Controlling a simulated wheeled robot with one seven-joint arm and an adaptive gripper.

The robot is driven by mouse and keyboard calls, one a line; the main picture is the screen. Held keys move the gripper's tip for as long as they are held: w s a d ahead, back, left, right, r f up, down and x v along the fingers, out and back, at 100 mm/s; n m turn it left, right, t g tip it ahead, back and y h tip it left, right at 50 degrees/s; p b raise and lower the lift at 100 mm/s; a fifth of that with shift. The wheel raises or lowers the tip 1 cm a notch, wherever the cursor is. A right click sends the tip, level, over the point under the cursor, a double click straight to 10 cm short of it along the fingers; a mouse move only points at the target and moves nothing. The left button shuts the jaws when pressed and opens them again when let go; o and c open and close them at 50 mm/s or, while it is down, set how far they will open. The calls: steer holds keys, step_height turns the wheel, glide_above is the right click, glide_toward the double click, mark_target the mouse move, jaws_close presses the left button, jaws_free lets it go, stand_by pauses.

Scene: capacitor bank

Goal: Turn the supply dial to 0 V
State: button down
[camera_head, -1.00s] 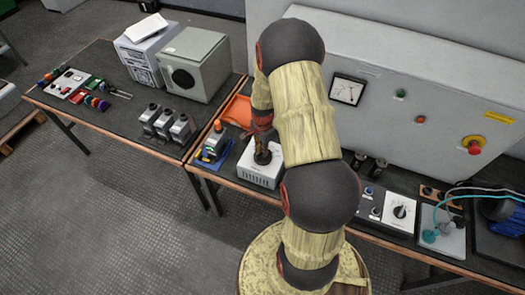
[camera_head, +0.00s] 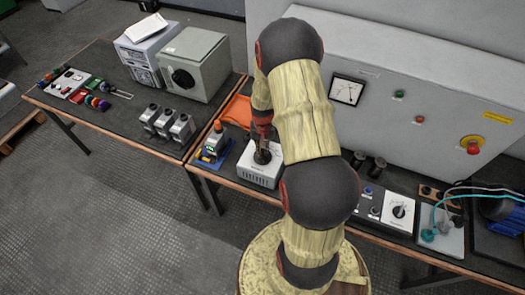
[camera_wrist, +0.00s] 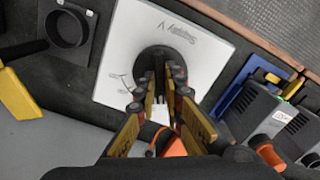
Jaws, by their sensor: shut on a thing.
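The supply is a white box (camera_head: 254,175) with a black round dial (camera_head: 263,157) on its top, near the front edge of the bench. In the wrist view the white box (camera_wrist: 125,35) is seen from above, with the black dial (camera_wrist: 150,60) at its middle. My gripper (camera_wrist: 166,88) points down at the dial with its fingers shut on the dial's handle. In the head view my gripper (camera_head: 262,140) stands right over the dial. The fingers hide most of the handle and part of the scale, so I cannot read the setting.
A grey unit with an orange top (camera_head: 215,140) stands close to the left of the supply. An orange thing (camera_head: 237,110) lies behind it. The large panel with a meter (camera_head: 346,90) rises behind the bench. Another knob panel (camera_head: 399,212) lies to the right.

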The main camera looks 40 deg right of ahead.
mark_target(263, 153)
steer(key=n, duration=0.6)
steer(key=shift+n, duration=0.3)
stand_by(0.4)
steer(key=c, duration=2)
jaws_free()
steer(key=shift+o, duration=0.5)
step_height(263, 153, up, 12)
